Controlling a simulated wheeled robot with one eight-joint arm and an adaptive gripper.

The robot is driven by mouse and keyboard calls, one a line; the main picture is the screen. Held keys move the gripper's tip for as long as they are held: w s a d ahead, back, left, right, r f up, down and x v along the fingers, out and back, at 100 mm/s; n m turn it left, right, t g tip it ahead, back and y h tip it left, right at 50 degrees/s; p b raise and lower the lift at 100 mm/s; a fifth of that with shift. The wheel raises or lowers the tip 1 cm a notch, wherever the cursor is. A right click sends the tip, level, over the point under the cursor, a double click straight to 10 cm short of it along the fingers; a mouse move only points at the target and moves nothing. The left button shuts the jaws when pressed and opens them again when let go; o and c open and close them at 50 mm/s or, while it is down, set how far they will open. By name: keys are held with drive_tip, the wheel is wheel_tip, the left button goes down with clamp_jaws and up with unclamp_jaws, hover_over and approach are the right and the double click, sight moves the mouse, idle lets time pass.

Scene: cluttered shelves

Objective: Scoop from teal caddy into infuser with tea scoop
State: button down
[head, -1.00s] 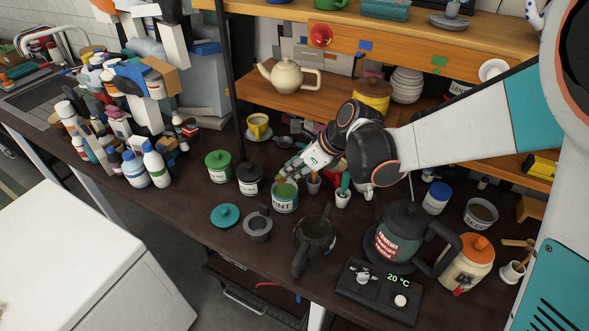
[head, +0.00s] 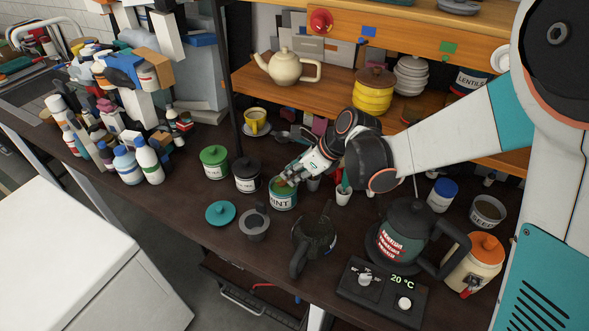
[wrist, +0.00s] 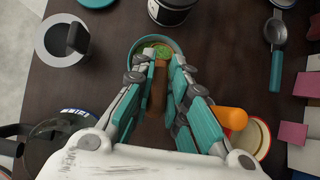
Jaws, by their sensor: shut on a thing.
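The teal caddy (head: 283,196), labelled MINT, stands open on the dark counter; green contents (wrist: 148,47) show inside it in the wrist view. My gripper (head: 291,177) is over the caddy's mouth, tilted down into it. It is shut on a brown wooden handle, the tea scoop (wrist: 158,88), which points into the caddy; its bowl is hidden. The infuser, apparently the grey round vessel with a dark upright handle (head: 254,224), stands in front and left of the caddy. It also shows at the upper left of the wrist view (wrist: 54,48).
A teal lid (head: 220,213) lies left of the infuser. Black (head: 247,178) and green (head: 214,163) canisters stand left of the caddy. A dark teapot (head: 313,238) and a kettle (head: 405,235) stand in front. White pots are close right of my gripper.

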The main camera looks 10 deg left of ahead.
drive_tip(key=shift+f+b, duration=0.3)
drive_tip(key=shift+f, duration=0.55)
drive_tip(key=y+b, duration=0.1)
drive_tip(key=d+t+y+b, duration=0.1)
drive_tip(key=y+b, duration=0.1)
drive_tip(key=b, duration=0.1)
drive_tip(key=shift+s+d+r+y, duration=0.15)
drive_tip(key=shift+s+d+y, duration=0.1)
drive_tip(key=shift+y, duration=0.15)
drive_tip(key=shift+d+r+t+y+b, duration=0.15)
drive_tip(key=shift+r+t+y+b, duration=0.5)
drive_tip(key=shift+r+y, duration=0.5)
drive_tip(key=shift+r, duration=0.15)
drive_tip(key=shift+d, duration=0.1)
